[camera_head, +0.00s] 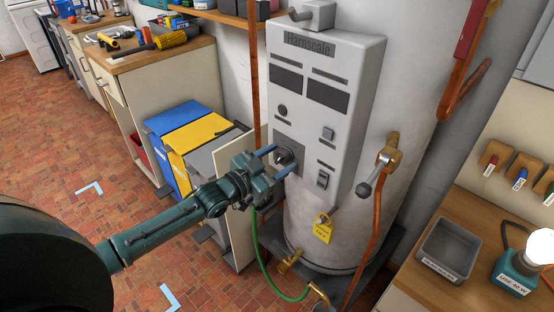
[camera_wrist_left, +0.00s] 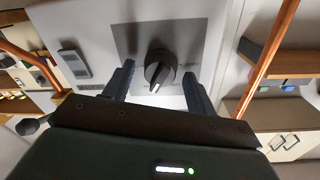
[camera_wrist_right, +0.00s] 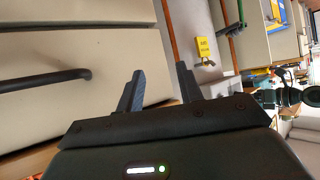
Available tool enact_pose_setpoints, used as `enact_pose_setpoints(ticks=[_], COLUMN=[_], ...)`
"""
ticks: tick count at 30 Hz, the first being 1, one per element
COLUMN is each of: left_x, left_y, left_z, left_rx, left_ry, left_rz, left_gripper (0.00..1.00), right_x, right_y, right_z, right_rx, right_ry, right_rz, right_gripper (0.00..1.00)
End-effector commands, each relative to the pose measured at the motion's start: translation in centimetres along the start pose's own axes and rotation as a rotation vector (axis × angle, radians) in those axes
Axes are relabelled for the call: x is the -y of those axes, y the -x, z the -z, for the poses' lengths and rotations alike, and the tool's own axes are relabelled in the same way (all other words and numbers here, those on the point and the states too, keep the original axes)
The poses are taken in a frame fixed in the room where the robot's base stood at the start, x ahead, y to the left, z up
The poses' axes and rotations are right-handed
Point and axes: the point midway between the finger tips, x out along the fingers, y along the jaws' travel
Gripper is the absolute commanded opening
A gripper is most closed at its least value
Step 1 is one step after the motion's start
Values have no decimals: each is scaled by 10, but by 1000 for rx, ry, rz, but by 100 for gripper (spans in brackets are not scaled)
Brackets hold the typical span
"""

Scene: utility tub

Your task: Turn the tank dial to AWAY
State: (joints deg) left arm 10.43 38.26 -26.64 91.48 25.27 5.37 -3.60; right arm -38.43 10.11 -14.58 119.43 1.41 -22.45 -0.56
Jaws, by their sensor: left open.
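The tank dial is a dark round knob (camera_head: 284,156) on a grey plate on the front of the pale tank panel (camera_head: 342,50). In the left wrist view the dial (camera_wrist_left: 159,68) sits between and beyond the fingertips, with a light pointer mark on it; the lettering around it is too small to read. My left gripper (camera_head: 278,160) is open, its two fingers on either side of the dial; I cannot tell whether they touch it. My right gripper (camera_wrist_right: 158,90) shows only in its own wrist view, open and empty, facing a beige drawer front.
Below the dial are a rocker switch (camera_head: 323,180) and a yellow tag (camera_head: 323,229). A copper pipe (camera_head: 254,80) runs upright just left of the panel. A brass valve (camera_head: 388,153) sticks out at right. Blue and yellow bins (camera_head: 200,138) stand left of the tank.

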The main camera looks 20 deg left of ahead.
Motion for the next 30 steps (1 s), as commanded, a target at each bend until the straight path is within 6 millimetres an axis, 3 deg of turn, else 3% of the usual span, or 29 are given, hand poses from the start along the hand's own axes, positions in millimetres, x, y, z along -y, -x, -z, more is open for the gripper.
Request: enact_pose_setpoints(ticks=[7, 24, 30], left_x=[0, 0, 0], left_y=[-1, -1, -1], left_z=[0, 0, 0], left_rx=[0, 0, -1], left_ry=[0, 1, 16], left_rz=[0, 0, 0], left_gripper=[56, 12, 12], right_x=[0, -1, 0], right_y=[0, -1, 0], right_z=[1, 5, 6], right_rx=[-2, -12, -11], right_ry=[-3, -3, -3], right_rz=[-2, -3, -3], right_gripper=[36, 36, 36])
